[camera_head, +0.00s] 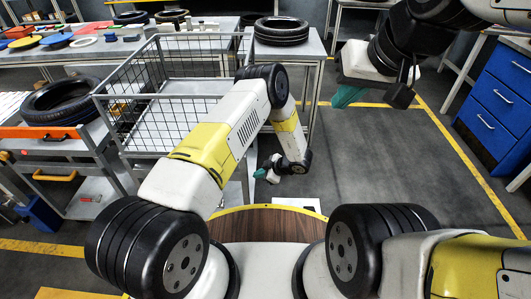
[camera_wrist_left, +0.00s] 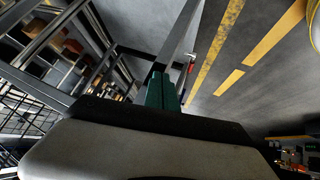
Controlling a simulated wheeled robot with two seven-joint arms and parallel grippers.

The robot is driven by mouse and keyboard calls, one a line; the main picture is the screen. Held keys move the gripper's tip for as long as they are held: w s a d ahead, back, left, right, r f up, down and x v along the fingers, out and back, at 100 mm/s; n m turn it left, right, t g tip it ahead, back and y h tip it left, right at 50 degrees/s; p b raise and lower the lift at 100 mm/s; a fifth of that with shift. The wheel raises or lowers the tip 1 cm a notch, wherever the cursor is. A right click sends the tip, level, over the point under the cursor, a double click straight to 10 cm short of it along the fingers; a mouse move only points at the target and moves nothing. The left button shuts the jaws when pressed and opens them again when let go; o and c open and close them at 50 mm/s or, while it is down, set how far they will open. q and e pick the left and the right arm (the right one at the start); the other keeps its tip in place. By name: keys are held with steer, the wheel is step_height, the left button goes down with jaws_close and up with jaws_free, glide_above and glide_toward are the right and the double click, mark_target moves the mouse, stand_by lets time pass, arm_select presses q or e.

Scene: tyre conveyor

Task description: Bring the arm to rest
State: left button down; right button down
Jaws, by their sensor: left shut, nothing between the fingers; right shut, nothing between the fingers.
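My left arm (camera_head: 205,150) reaches forward from the left shoulder and bends down at its elbow. My left gripper (camera_head: 268,173) hangs low beside the wire cage cart, with teal fingers that are shut and empty. In the left wrist view its teal fingers (camera_wrist_left: 162,91) lie close together, with nothing between them. My right gripper (camera_head: 348,97) is raised at the upper right, over open floor. Its teal fingers are shut and empty. Part of the right arm is cut off by the picture's edge.
A wire cage cart (camera_head: 140,108) stands left of my left forearm. A tyre (camera_head: 281,30) lies on a table behind the elbow. Another tyre (camera_head: 60,102) lies on a rack at the left. A blue drawer cabinet (camera_head: 497,105) stands at the right. The grey floor (camera_head: 380,165) between is clear.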

arm_select(q)
steer(key=shift+w+d+r, duration=0.35)
steer(key=shift+w+r, duration=0.05)
